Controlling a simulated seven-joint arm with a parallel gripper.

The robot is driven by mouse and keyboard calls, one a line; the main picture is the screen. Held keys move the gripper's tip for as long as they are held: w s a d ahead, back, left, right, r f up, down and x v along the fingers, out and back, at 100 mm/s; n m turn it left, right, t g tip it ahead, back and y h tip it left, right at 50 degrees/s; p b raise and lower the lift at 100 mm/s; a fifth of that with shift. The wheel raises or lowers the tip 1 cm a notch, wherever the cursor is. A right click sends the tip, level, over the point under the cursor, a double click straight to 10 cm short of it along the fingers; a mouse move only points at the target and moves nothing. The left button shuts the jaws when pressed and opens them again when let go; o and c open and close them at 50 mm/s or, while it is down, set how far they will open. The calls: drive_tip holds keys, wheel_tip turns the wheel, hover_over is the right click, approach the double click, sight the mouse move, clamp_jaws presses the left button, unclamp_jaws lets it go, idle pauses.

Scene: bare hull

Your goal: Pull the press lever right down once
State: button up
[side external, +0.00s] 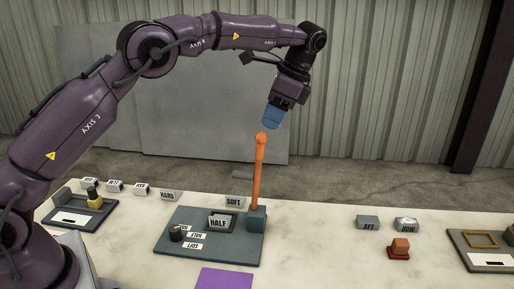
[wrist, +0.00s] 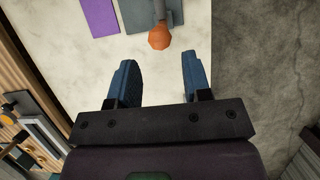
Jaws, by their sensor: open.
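The press lever (side external: 259,175) is an orange rod with a round knob on top. It stands upright from a teal block (side external: 256,220) at the right of the grey press base (side external: 185,250). The base also carries a framed HALF plate (side external: 219,221) and a black knob (side external: 178,233). My gripper (side external: 271,120) has blue fingers and hangs just above the lever's top, slightly to its right. In the wrist view my gripper (wrist: 163,75) is open and empty, with the orange knob (wrist: 159,38) just beyond the fingertips, apart from them.
Several label blocks, such as SOFT (side external: 235,202) and HARD (side external: 170,196), stand behind the base. A purple sheet (side external: 226,278) lies in front. A red-based block (side external: 399,248) and a framed tray (side external: 485,245) sit to the right. A stamp tray (side external: 75,215) is at left.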

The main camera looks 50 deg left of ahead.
hover_over(247, 174)
drive_tip(key=w+d, duration=0.1)
drive_tip(key=w, duration=0.1)
wheel_tip(247, 174, down, 9)
drive_tip(key=shift+d+r, duration=0.15)
drive_tip(key=shift+r, duration=0.05)
clamp_jaws()
